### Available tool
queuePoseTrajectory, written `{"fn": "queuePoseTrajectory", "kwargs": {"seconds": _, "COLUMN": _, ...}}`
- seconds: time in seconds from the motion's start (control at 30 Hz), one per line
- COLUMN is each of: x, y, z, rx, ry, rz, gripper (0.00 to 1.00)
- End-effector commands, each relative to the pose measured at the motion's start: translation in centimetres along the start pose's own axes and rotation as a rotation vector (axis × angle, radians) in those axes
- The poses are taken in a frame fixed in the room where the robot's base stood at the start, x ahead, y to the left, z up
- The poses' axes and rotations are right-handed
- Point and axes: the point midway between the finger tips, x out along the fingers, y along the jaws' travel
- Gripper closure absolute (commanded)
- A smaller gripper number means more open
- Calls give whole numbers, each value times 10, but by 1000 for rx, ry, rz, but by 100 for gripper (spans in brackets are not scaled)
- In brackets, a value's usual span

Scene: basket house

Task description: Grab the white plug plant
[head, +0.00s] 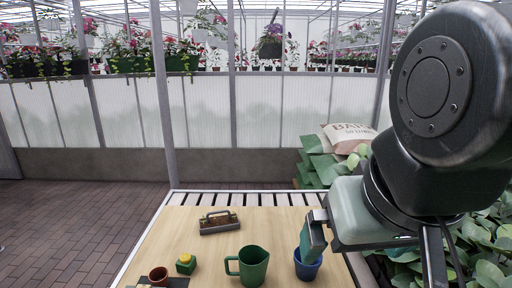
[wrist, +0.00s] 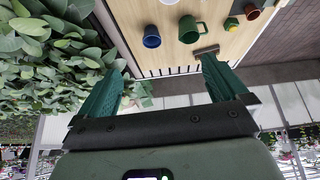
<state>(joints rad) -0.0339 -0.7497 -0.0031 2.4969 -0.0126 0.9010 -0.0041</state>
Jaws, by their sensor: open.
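I cannot make out a white plug plant in either view. A small green block with a yellow top (head: 186,263) stands at the table's front left, and it also shows in the wrist view (wrist: 231,24). My gripper (head: 312,236) is above the right side of the table, near the blue cup (head: 307,265) in the head picture. In the wrist view, its two teal fingers (wrist: 162,62) are spread wide with nothing between them. The blue cup also shows there, beyond the fingers (wrist: 152,37).
On the wooden table (head: 205,248) stand a green mug (head: 252,266), a terracotta pot (head: 158,276) and a handled wooden tool (head: 218,222). A dark item is cut off at the lower left edge. Leafy plants (head: 490,245) and stacked bags (head: 322,160) are at the right.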

Motion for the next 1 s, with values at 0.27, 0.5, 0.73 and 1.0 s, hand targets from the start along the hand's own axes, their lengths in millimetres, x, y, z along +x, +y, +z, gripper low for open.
{"fn": "queuePoseTrajectory", "kwargs": {"seconds": 0.27, "x": 0, "y": 0, "z": 0, "rx": 1, "ry": -1, "rz": 0, "gripper": 35}}
{"fn": "queuePoseTrajectory", "kwargs": {"seconds": 0.5, "x": 0, "y": 0, "z": -1, "rx": 1, "ry": -1, "rz": -1, "gripper": 38}}
{"fn": "queuePoseTrajectory", "kwargs": {"seconds": 0.73, "x": 19, "y": 5, "z": 3, "rx": -63, "ry": -122, "rz": 41, "gripper": 38}}
{"fn": "queuePoseTrajectory", "kwargs": {"seconds": 1.0, "x": 79, "y": 30, "z": 10, "rx": -360, "ry": -525, "rz": 280, "gripper": 38}}
